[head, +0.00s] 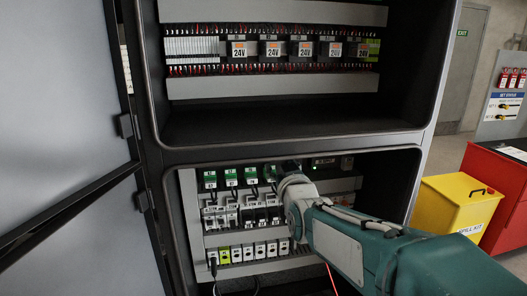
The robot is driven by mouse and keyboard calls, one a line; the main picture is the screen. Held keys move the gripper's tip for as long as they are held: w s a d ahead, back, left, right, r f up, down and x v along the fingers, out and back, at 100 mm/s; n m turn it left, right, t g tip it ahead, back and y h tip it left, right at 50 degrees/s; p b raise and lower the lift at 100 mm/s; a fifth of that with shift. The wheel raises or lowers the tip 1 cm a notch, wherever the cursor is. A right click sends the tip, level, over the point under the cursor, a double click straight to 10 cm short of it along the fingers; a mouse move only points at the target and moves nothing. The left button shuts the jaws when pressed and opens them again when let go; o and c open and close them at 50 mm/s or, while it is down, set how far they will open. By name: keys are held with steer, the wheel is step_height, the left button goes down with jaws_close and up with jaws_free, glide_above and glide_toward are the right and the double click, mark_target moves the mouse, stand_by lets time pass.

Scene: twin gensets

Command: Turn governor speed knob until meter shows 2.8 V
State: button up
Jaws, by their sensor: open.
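My arm reaches from the lower right into the lower bay of an open cabinet (288,149). My gripper (287,168) is at the upper row of modules there, seen from behind, small and dark. Its jaws are open; the fingertips are mostly hidden by my wrist. A row of green-topped modules (231,178) runs left of my gripper. A dark module with a small green light (323,162) sits to its right. I cannot make out the governor speed knob or any meter reading; my wrist and arm cover part of this bay.
The upper bay holds a row of modules marked 24V (271,49). Grey and white terminals (224,255) line the lower bay's bottom rail. An open cabinet door (60,100) stands at left. A yellow bin (455,208) and a red cabinet (500,185) stand at right.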

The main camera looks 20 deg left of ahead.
steer(key=x, duration=0.9)
steer(key=shift+a+f, duration=0.25)
steer(key=shift+a, duration=0.1)
steer(key=shift+w+d+r, duration=0.1)
steer(key=shift+w+d, duration=0.1)
steer(key=shift+d, duration=0.25)
steer(key=shift+s+a, duration=0.1)
steer(key=shift+a, duration=0.15)
jaws_close()
